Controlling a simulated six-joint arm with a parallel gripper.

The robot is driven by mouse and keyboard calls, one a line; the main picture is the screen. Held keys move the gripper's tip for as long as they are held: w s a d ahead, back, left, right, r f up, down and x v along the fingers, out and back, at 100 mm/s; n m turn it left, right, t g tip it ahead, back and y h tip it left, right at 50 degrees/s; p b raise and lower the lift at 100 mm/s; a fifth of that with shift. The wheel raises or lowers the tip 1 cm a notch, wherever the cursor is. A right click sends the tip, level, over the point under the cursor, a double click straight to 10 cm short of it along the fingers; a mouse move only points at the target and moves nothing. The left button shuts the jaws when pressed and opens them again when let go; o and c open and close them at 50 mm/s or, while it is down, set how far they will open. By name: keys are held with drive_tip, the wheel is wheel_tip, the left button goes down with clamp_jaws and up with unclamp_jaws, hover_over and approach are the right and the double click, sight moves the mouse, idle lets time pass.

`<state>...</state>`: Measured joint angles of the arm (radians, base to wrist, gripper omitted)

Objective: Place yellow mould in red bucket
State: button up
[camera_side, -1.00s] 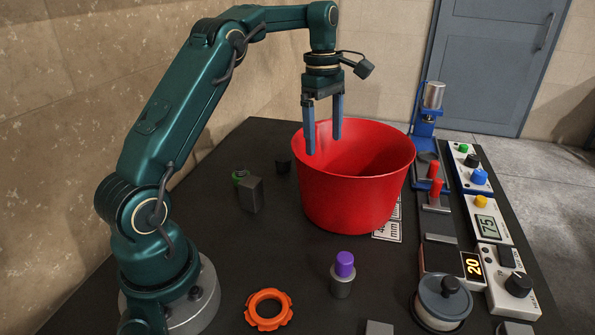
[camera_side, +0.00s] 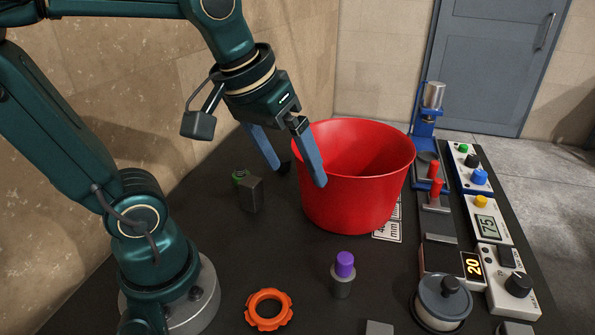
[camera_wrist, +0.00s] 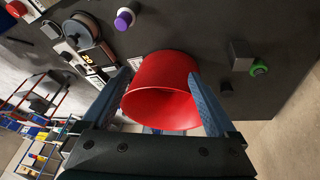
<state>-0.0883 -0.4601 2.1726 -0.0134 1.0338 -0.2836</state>
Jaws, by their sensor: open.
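The red bucket (camera_side: 352,200) stands upright on the dark table, and it also shows in the wrist view (camera_wrist: 165,75) between my fingers. My gripper (camera_side: 298,175) is open and tilted, at the left side of the bucket's rim in the side view. Nothing shows between its fingers. In the side view one fingertip overlaps the bucket's wall; I cannot tell if they touch. I see no yellow mould in either view. The bucket's floor is hidden in the side view.
An orange ring (camera_side: 268,309) and a purple-topped cylinder (camera_side: 343,274) stand in front of the bucket. A grey block (camera_side: 251,195) stands left, beside a green-rimmed part (camera_side: 238,177). A blue press (camera_side: 425,125) and control boxes (camera_side: 487,224) line the right.

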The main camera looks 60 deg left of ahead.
drive_tip(key=s+f+m, duration=0.1)
drive_tip(key=s+d+f+m, duration=0.1)
drive_tip(key=m, duration=0.1)
drive_tip(key=s+f+m+t, duration=0.1)
drive_tip(key=s, duration=0.1)
drive_tip(key=shift+s+d, duration=0.1)
drive_tip(key=shift+d, duration=0.2)
